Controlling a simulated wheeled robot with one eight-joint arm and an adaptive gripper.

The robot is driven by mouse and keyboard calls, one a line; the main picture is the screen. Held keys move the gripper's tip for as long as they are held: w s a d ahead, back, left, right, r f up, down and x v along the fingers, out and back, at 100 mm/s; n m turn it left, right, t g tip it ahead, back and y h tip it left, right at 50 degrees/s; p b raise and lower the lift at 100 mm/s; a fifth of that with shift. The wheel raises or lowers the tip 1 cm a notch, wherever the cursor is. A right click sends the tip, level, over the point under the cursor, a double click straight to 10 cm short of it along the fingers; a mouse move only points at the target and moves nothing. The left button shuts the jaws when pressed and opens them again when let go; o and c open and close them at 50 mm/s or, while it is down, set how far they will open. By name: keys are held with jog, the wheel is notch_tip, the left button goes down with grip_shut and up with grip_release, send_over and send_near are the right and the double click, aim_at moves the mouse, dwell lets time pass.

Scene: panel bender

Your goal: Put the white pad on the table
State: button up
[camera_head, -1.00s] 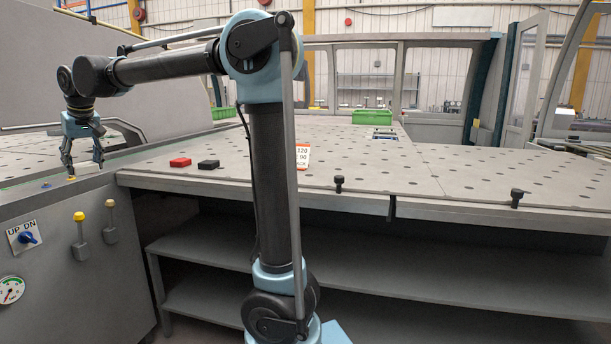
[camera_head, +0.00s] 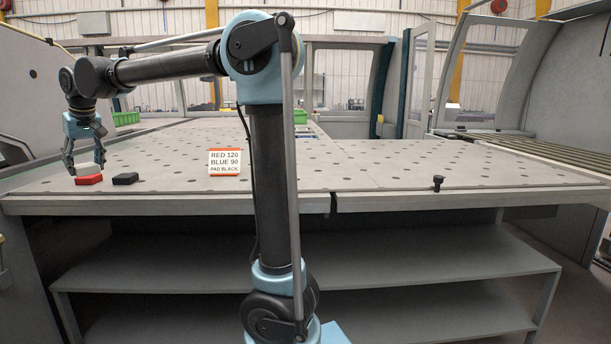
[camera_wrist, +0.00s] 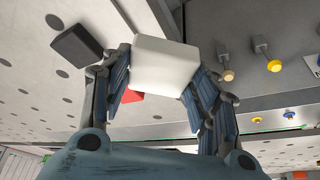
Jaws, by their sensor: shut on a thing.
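In the wrist view, the white pad (camera_wrist: 165,67) is a rounded pale block between the two fingers of my gripper (camera_wrist: 163,80). The gripper is shut on it. In the head view, my gripper (camera_head: 85,165) hangs pointing down at the left end of the perforated table (camera_head: 330,165), by the red pad (camera_head: 89,180). Whether the held pad touches the table cannot be told.
A black pad (camera_head: 125,179) lies right of the red one. A black knob (camera_head: 438,183) sits at the front edge. Much of the tabletop is clear. Levers (camera_wrist: 262,44) show on the control panel.

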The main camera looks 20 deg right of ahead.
jog(key=w+d+r+m+h, duration=0.15)
jog(key=w+d+m, duration=0.35)
jog(key=d, duration=0.5)
jog(key=w+d+r+m+h, duration=0.15)
jog(key=w+d+m, duration=0.3)
jog(key=d, duration=0.65)
jog(key=shift+m+h, duration=0.35)
jog(key=shift+h, duration=0.05)
jog(key=shift+a+f, duration=0.15)
jog(key=shift+f, duration=5.1)
jog(key=o, duration=1.1)
jog(key=v, duration=1.2)
jog(key=shift+s, duration=0.3)
